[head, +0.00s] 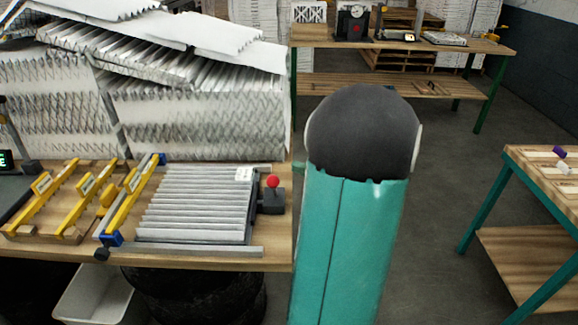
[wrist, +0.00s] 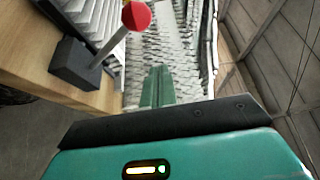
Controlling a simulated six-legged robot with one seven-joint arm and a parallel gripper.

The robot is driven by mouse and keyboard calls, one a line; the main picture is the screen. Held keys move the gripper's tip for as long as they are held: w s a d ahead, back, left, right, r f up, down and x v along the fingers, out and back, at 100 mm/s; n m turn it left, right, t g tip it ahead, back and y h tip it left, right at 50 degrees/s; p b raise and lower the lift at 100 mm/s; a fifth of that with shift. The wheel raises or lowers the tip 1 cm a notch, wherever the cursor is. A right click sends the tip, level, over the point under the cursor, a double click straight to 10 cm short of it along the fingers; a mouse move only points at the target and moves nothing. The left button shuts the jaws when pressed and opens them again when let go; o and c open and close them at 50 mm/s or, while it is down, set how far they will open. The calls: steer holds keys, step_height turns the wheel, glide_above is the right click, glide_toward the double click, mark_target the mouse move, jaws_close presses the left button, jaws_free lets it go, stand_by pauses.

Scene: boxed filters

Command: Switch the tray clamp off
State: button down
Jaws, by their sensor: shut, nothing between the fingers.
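The tray clamp is a dark box (head: 271,201) with a short lever topped by a red knob (head: 273,182). It sits at the right end of the tray holding a pleated filter (head: 195,205), near the bench's right edge. In the wrist view the box (wrist: 78,65), grey lever and red knob (wrist: 137,15) are large at upper left. My gripper (wrist: 158,85) has its green fingers shut and empty, to the right of the lever and apart from it. The gripper is not clearly visible in the head view, where my arm stands right of the bench.
Yellow-handled frames (head: 75,205) lie left of the tray. Stacked pleated filters (head: 200,115) rise behind it. A white bin (head: 95,297) is below the bench. Another bench (head: 460,47) stands at the back, and a table (head: 545,185) at right. Open floor lies between.

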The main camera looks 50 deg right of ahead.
steer(key=s, duration=0.3)
steer(key=s+d+f, duration=0.1)
steer(key=s, duration=0.1)
steer(key=shift+s, duration=0.2)
stand_by(0.5)
